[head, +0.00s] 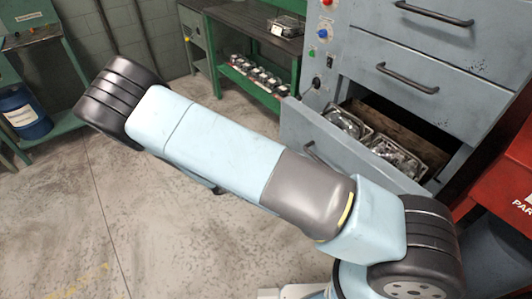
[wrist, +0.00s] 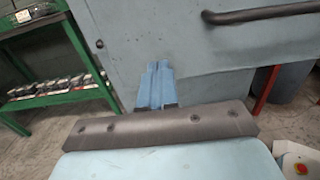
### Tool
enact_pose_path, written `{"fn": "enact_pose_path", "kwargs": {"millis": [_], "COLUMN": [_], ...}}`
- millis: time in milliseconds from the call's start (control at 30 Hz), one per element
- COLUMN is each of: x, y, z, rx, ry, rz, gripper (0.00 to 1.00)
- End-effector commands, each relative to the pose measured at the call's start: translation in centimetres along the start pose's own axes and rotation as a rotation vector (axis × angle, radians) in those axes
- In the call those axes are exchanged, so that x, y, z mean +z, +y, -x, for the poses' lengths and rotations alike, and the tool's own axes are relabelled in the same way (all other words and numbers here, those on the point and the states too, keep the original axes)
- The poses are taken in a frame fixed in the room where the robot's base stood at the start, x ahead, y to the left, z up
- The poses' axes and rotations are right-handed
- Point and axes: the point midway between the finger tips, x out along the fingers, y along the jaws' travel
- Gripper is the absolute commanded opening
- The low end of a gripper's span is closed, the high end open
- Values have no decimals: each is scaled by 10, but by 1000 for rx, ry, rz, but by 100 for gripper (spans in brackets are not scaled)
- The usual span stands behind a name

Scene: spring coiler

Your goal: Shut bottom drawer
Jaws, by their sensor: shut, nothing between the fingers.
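The bottom drawer (head: 345,148) of the grey-blue cabinet stands pulled out in the head view. Trays of metal parts (head: 398,158) lie inside it. Its dark handle (head: 312,152) is partly covered by my arm. In the wrist view a large grey-blue panel (wrist: 200,60), which looks like the drawer front, fills the upper middle, with a black handle (wrist: 262,14) at upper right. My gripper (wrist: 157,68) has its blue fingers together and empty, in front of the panel's lower left part. I cannot tell whether they touch it. My gripper is hidden in the head view.
Closed drawers (head: 405,75) sit above the open one. A red cabinet (head: 500,180) stands close on the right. A green workbench (head: 262,80) with parts on its shelf is behind. A blue drum (head: 24,112) stands far left. The floor at left is clear.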

Motion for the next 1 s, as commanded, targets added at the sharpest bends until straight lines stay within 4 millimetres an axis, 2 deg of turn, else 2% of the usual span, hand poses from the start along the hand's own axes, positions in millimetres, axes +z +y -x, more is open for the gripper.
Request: {"fn": "enact_pose_path", "kwargs": {"millis": [300,500,700,1000], "x": [0,0,0,0], "y": [0,0,0,0], "z": [-56,-83,-96,-97], "rx": [-1,-1,1,1], "ry": [0,0,1,1], "rz": [1,0,1,0], "gripper": [0,0,0,0]}}
